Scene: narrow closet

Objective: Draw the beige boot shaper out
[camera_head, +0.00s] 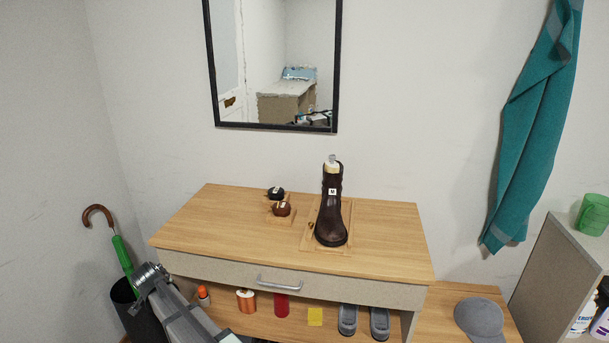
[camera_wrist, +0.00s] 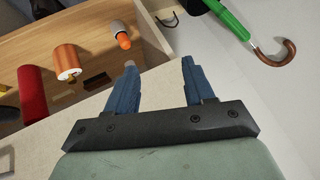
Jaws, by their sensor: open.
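The beige boot shaper (camera_head: 332,168) shows only at its top, with a grey piece above it. It stands in the opening of a dark brown boot (camera_head: 331,213); the rest of it is hidden inside. The boot is upright on a light wooden board (camera_head: 345,248) on the console top. My gripper (camera_wrist: 158,68) is open with nothing between its fingers in the wrist view. It is near the console's left front, away from the boot. Neither boot nor shaper shows in the wrist view.
Two small dark round items (camera_head: 281,209) sit left of the boot on the console (camera_head: 380,225). A drawer handle (camera_head: 280,283) sticks out in front. An umbrella (camera_head: 122,255) stands at the left, and a mirror (camera_head: 272,127) hangs behind. The console top's right side is clear.

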